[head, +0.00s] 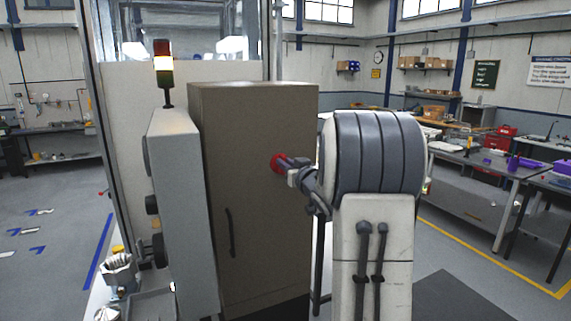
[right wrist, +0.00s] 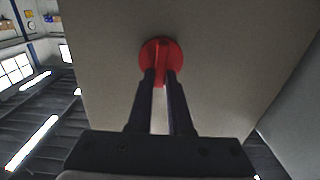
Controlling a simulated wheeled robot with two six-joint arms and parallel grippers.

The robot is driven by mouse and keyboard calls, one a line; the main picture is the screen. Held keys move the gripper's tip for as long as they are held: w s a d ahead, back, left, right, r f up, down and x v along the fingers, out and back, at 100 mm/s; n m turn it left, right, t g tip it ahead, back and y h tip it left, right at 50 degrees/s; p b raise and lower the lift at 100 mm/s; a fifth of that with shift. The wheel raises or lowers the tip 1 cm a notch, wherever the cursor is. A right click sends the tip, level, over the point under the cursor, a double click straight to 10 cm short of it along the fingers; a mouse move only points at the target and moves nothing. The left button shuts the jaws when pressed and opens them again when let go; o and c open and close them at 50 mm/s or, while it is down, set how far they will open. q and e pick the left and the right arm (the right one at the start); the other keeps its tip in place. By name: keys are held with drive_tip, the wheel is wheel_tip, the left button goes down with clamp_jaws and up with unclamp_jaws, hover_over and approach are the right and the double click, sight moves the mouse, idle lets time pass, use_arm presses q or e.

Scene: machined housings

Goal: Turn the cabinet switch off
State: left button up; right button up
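The cabinet (head: 262,170) is a tall brown-grey box with a dark vertical door handle (head: 231,232). A red rotary switch (head: 277,162) sits on its front, high on the right. In the right wrist view the switch (right wrist: 160,50) is a round red disc with a raised grip bar. My right gripper (head: 290,165) is at the switch. Its fingertips (right wrist: 160,76) lie on either side of the grip bar and look closed against it. My right arm covers the area right of the switch in the head view. My left gripper is not in view.
A light grey machine housing (head: 178,200) stands close left of the cabinet, with a stack light (head: 163,65) on top. Metal parts (head: 118,270) lie at lower left. Workbenches (head: 480,180) stand at the right. Open floor (head: 50,250) shows at the left.

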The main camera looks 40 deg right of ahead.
clamp_jaws()
drive_tip(key=shift+w+a+f+n+b, duration=0.1)
drive_tip(key=shift+a+f+n+b, duration=0.15)
drive_tip(key=shift+n+b, duration=2.65)
drive_tip(key=shift+a+f+n+b, duration=0.2)
drive_tip(key=shift+f+n+b, duration=0.05)
drive_tip(key=shift+n+b, duration=2.6)
drive_tip(key=shift+w+a+f+n+b, duration=0.1)
drive_tip(key=shift+a+f+n+b, duration=0.15)
drive_tip(key=shift+n+b, duration=2.65)
drive_tip(key=shift+n+p, duration=0.35)
drive_tip(key=shift+n, duration=0.2)
drive_tip(key=o, duration=0.7)
unclamp_jaws()
